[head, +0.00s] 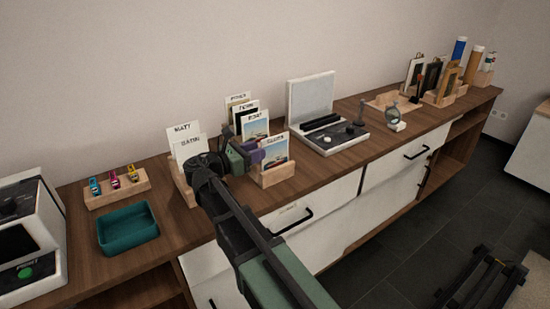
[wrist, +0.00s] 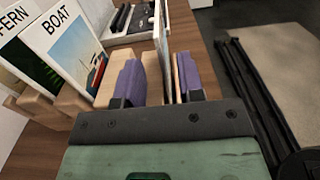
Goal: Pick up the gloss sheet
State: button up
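The gloss sheet (head: 275,152) appears to be the front picture card in the wooden rack (head: 274,177), though its label is too small to read surely. It stands upright, with its lower part hidden in the rack. In the wrist view a thin sheet (wrist: 161,38) shows nearly edge-on. My gripper (head: 252,154) is at the left of this front card in the head view. In the wrist view its two purple fingers are apart, with the sheet's edge and rack wood in the gap, nearer the right finger. I cannot tell whether either finger touches the sheet.
The boat card (wrist: 70,45) and fern card (wrist: 22,70) stand close by. Another rack holds the matt (head: 184,138) and satin (head: 191,148) sheets. A teal tray (head: 127,240) lies front left. A white-lidded device (head: 310,98) stands right of the cards.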

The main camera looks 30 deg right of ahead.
aim_at(269, 146)
jog(key=d, duration=0.5)
jog(key=shift+w+f, duration=0.15)
jog(key=shift+w, duration=0.1)
grip_shut()
notch_tip(269, 146, up, 20)
jog(key=p, duration=2)
